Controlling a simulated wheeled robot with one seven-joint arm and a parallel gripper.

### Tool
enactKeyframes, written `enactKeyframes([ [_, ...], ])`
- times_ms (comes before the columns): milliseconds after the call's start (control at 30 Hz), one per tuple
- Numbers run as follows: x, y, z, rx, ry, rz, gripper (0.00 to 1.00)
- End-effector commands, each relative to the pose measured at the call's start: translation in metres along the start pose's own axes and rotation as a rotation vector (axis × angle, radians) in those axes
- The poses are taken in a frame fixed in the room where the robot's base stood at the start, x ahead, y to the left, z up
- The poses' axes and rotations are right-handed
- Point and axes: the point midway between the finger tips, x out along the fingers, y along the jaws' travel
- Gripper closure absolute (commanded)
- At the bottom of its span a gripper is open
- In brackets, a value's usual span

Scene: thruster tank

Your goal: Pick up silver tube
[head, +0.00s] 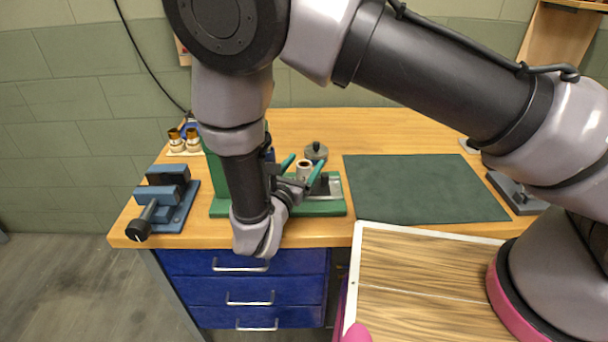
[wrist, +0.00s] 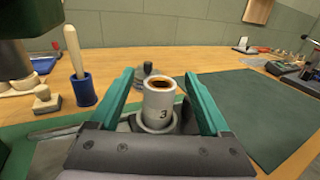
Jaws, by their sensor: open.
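The silver tube (wrist: 159,103) is a short upright cylinder marked "3", with a dark brown inside at its top. It stands in a round grey seat on the green fixture (head: 318,208). In the head view the tube (head: 304,168) shows between the green fingers. My gripper (wrist: 160,94) is open, with one green finger on each side of the tube and gaps visible between them. In the head view my gripper (head: 302,172) reaches in from the left, low over the fixture.
A blue vise (head: 168,198) sits on the left of the wooden bench. A dark green mat (head: 425,188) lies clear to the right. A grey round knobbed part (head: 316,152) stands behind the tube. A blue cup with a wooden handle (wrist: 82,90) is at left in the wrist view.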

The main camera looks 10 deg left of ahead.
Motion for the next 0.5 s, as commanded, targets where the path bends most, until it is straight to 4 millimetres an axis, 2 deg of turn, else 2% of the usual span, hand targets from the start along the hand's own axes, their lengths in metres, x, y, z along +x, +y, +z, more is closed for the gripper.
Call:
enactKeyframes([
  [267,0.0039,0.0002,0.0001,0.0,0.0,0.001,0.19],
  [400,0.0038,0.0001,0.0,0.0,0.0,0.001,0.73],
  [467,0.0038,0.0001,0.0,0.0,0.0,0.001,0.96],
  [500,0.0038,0.0001,0.0,0.0,0.0,0.001,1.0],
])
